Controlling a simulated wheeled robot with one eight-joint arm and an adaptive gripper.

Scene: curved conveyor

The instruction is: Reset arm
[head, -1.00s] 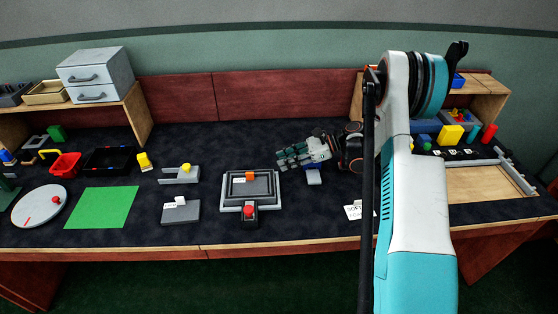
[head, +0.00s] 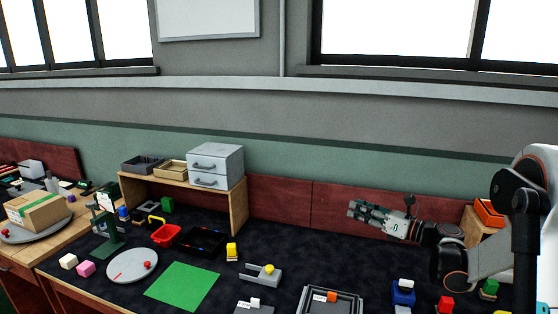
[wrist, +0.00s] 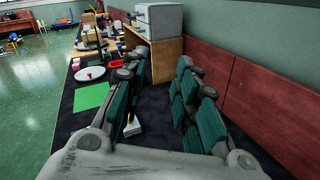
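My gripper (head: 356,212) is raised above the right part of the dark worktop in the head view, in front of the red back panel, and points left. In the wrist view my gripper (wrist: 158,85) shows its green-padded fingers spread apart with nothing between them. My arm reaches in from the right edge of the head view.
The worktop holds a green mat (head: 183,287), a round grey plate (head: 132,264), a red basket (head: 166,236), a black tray (head: 203,241) and a grey block with a yellow knob (head: 262,275). A grey drawer unit (head: 216,166) stands on a wooden shelf (head: 238,206).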

